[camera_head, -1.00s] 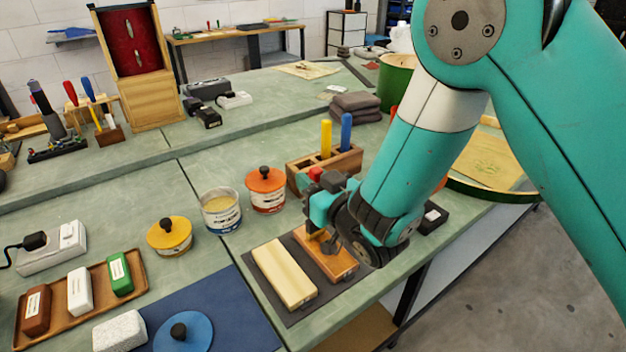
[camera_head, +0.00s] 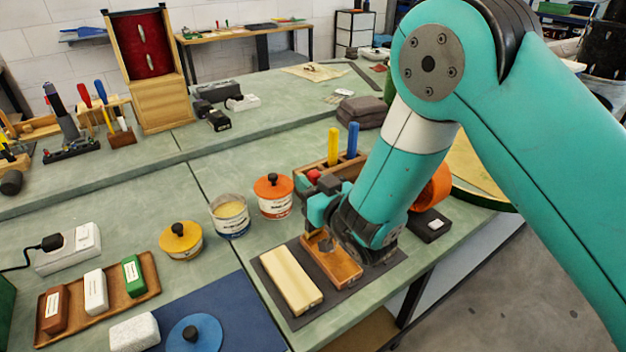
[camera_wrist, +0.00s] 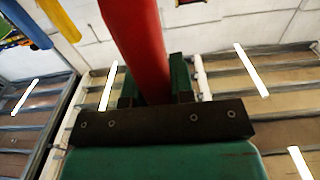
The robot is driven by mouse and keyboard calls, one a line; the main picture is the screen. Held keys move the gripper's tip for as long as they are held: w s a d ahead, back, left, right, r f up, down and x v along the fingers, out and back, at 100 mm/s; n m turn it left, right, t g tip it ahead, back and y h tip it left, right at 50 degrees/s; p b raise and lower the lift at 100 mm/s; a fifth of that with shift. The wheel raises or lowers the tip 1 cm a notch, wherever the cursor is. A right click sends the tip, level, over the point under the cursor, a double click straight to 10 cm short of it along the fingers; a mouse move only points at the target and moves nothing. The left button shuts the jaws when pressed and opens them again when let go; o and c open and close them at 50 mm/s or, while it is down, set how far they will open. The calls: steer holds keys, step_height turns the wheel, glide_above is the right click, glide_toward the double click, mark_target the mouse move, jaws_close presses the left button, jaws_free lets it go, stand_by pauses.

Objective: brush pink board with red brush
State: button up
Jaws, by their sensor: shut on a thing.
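My gripper (camera_head: 318,204) is shut on the red brush, whose red handle end (camera_head: 314,176) shows above the jaws. In the wrist view the red handle (camera_wrist: 137,40) stands between the two green fingers. A greyish lower part of the brush shows below the jaws, over an orange-brown board (camera_head: 345,272); I cannot tell whether it touches. No board looks clearly pink. A pale yellow board (camera_head: 291,280) lies left of the orange-brown one, both on a dark mat (camera_head: 304,316). My arm hides part of the mat's right side.
A wooden holder (camera_head: 350,165) with a yellow handle (camera_head: 333,146) and a blue handle (camera_head: 352,138) stands behind my gripper. An orange-lidded tin (camera_head: 274,197) and an open tin (camera_head: 230,215) stand to the left. A dark box (camera_head: 429,225) sits to the right, near the bench edge.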

steer(key=shift+w, duration=0.1)
stand_by(0.3)
step_height(320, 180, up, 6)
steer(key=p, duration=0.6)
